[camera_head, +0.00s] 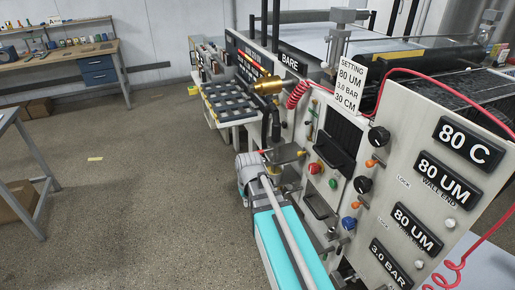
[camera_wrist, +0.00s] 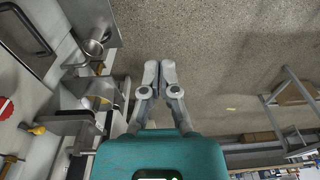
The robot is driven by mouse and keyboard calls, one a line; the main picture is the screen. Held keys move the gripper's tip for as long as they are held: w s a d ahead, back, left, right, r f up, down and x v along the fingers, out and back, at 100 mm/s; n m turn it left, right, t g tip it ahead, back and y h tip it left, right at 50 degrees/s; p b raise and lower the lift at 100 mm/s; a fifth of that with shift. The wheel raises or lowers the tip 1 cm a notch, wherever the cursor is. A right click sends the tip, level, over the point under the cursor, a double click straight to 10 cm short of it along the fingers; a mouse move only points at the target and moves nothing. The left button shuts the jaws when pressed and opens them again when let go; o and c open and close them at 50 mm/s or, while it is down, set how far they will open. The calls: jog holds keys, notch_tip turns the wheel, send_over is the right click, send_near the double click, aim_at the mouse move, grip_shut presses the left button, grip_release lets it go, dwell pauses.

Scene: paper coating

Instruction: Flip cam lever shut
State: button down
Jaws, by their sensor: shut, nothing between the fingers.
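My gripper (camera_wrist: 159,68) is shut and empty in the wrist view, its two fingertips together over the floor. A metal bracket with a yellow part (camera_wrist: 97,102) and a silver cup-shaped fitting (camera_wrist: 92,47) are to its left, apart from the fingers. A small yellow-tipped lever (camera_wrist: 38,130) sticks out from the panel further left. In the head view, orange-tipped levers (camera_head: 372,163) (camera_head: 355,205) stand on the machine panel by the LOCK labels. I cannot tell which is the cam lever. My fingers are not clear in the head view, where my wrist is beside the brass-coloured bracket (camera_head: 285,155).
The machine panel (camera_head: 405,150) carries black knobs (camera_head: 379,136), a red button (camera_head: 314,168) and a blue knob (camera_head: 349,223). A brass cylinder (camera_head: 267,86) and a red coiled hose (camera_head: 298,93) are above the bracket. The floor (camera_head: 130,190) left of the machine is open.

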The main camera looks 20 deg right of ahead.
aim_at(257, 153)
jog(key=w+d+r+t+p, duration=0.2)
jog(key=w+d+r+p, duration=0.8)
jog(key=w, duration=0.5)
notch_tip(257, 153, up, 2)
jog(key=shift+d+r+p, duration=0.25)
jog(key=shift+d+p, duration=0.1)
jog(key=shift+d, duration=0.55)
jog(key=shift+w+f, duration=0.15)
jog(key=shift+f, duration=0.05)
jog(key=shift+w+a+f+b, duration=0.1)
jog(key=shift+w+f+b, duration=1.05)
jog(key=shift+f+b, duration=0.55)
jog(key=shift+w+d+f+b, duration=0.1)
jog(key=shift+w+f+b, duration=1)
jog(key=shift+f+b, duration=0.6)
jog(key=shift+w+a+f+b, duration=0.1)
jog(key=shift+w+f+b, duration=1.05)
jog(key=shift+f+b, duration=0.55)
jog(key=shift+r, duration=0.1)
jog(key=shift+w+d, duration=0.1)
jog(key=shift+d, duration=0.15)
jog(key=shift+a, duration=0.25)
